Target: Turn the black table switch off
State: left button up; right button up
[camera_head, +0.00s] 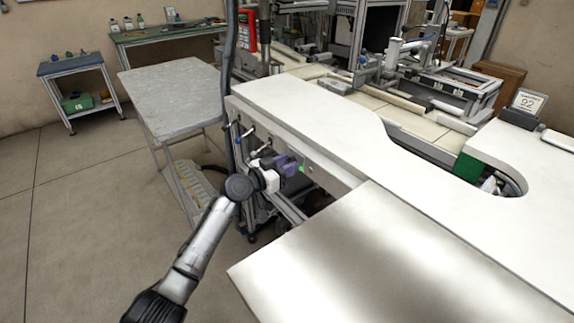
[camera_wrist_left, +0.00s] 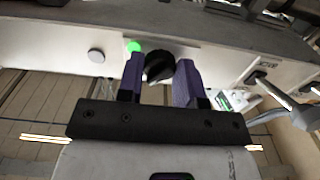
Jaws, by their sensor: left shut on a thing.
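The black table switch (camera_wrist_left: 158,65) is a round knob on the front panel of the white table, seen in the left wrist view. My left gripper (camera_wrist_left: 159,78) has its two purple fingers on either side of the knob and is shut on it. In the head view my left gripper (camera_head: 290,168) reaches the panel under the table edge and hides the knob. My right gripper is not in view.
A round grey button (camera_wrist_left: 95,55) sits on the same panel. The white table (camera_head: 300,112) overhangs it. A shiny metal surface (camera_head: 390,260) lies close on the right. A grey side table (camera_head: 170,90) stands to the left, with open floor in front.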

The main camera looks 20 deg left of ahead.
pick_arm(q)
jog(key=n+p, duration=0.6)
jog(key=n, duration=0.7)
jog(key=shift+r+n, duration=0.1)
jog(key=shift+n, duration=0.2)
jog(key=shift+p, duration=0.35)
dwell(0.4)
jog(key=o, duration=0.9)
